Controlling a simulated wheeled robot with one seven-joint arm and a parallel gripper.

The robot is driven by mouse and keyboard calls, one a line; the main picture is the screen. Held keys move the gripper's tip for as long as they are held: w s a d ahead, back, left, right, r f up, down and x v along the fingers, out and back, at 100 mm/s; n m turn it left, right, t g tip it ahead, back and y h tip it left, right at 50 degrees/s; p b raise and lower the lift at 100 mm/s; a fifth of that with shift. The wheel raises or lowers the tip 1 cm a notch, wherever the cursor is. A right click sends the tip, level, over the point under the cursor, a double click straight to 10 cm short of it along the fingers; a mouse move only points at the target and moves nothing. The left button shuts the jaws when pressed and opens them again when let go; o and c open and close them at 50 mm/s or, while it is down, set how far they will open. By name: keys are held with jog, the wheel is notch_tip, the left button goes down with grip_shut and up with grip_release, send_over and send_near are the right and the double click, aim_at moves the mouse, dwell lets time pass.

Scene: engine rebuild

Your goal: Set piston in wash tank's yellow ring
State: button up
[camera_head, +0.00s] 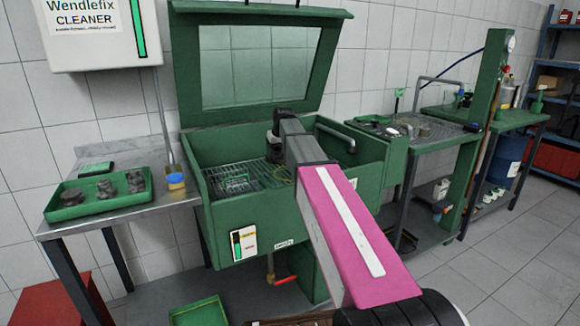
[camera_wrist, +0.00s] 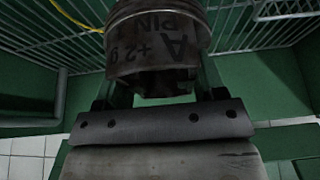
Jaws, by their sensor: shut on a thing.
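The green wash tank (camera_head: 224,228) stands open with its lid raised, and a wire rack (camera_head: 212,178) lies inside it. Part of a thin yellow ring (camera_head: 282,176) shows on the rack, partly hidden by my arm. It also shows at the upper left of the wrist view (camera_wrist: 72,17). My gripper (camera_wrist: 157,82) is shut on a worn grey metal piston (camera_wrist: 155,38) marked "A PIN +2 g". The piston is over the tank, with the yellow ring off to its left in the wrist view. My arm hides the piston in the head view.
A green tray (camera_head: 66,213) with several dark metal parts sits on the left bench, beside a blue and yellow tin (camera_head: 176,181). The raised lid (camera_head: 180,70) stands behind my arm. A bent pipe (camera_head: 336,136) is at the tank's right rear. Another green bench stands right.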

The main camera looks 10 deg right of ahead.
jog(key=w+d+f, duration=0.1)
jog(key=d, duration=0.1)
jog(key=w+d+f, duration=0.1)
jog(key=d, duration=0.1)
jog(key=w+d+f, duration=0.1)
jog(key=d+f, duration=0.1)
jog(key=shift+w+d+f, duration=0.1)
jog(key=shift+f, duration=1.95)
jog(key=shift+f, duration=0.15)
jog(key=o, duration=1.3)
jog(key=v, duration=1.2)
